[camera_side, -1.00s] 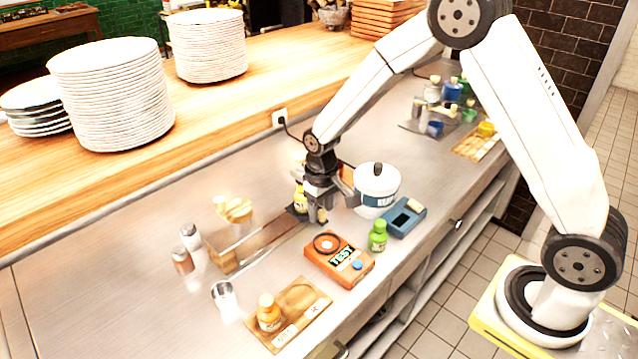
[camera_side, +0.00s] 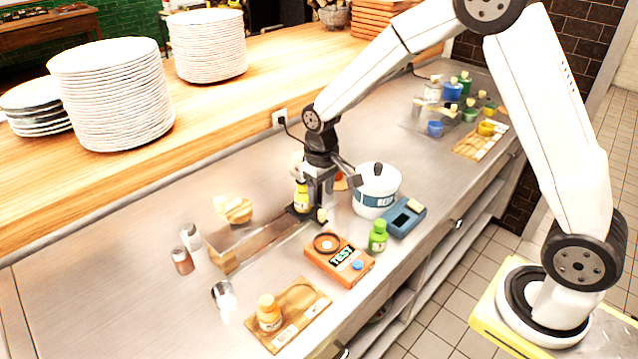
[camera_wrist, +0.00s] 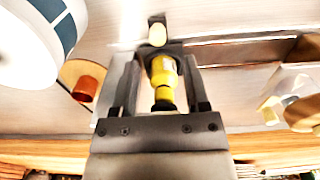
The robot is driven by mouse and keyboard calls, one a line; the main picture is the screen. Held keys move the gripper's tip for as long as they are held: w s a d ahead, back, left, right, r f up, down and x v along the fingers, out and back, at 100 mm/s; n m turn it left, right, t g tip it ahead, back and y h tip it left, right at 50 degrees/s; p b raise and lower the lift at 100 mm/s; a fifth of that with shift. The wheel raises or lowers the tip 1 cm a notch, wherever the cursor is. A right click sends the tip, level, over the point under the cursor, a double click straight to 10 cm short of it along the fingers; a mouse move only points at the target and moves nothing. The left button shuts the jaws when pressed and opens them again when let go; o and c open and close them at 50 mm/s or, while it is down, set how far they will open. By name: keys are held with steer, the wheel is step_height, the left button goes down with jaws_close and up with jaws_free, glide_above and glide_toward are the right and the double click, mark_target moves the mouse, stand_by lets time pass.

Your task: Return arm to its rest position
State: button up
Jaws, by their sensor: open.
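My gripper (camera_side: 318,182) hangs over the steel counter (camera_side: 130,275), just left of the white pot in the side view. Its jaws are open in the wrist view (camera_wrist: 158,85), one finger on each side of a small yellow bottle (camera_wrist: 163,80). The bottle (camera_side: 301,199) stands upright on a small dark base in the side view. Whether the fingers touch the bottle I cannot tell. My arm reaches from its base at the lower right up and over the counter.
The white pot (camera_side: 377,200), green bottle (camera_side: 377,237), orange test device (camera_side: 338,262) and blue-grey device (camera_side: 405,220) stand close by. Plate stacks (camera_side: 112,100) stand on the wooden shelf. Air above the counter's left part is clear.

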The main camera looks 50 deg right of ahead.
steer(key=shift+s, duration=0.1)
steer(key=shift+s+d+r, duration=0.1)
steer(key=shift+s+r, duration=0.2)
steer(key=shift+s, duration=0.2)
steer(key=s+d+r+t, duration=0.1)
steer(key=s+r+t, duration=0.1)
steer(key=s, duration=1.3)
steer(key=shift+r+t, duration=0.15)
steer(key=shift+t, duration=0.15)
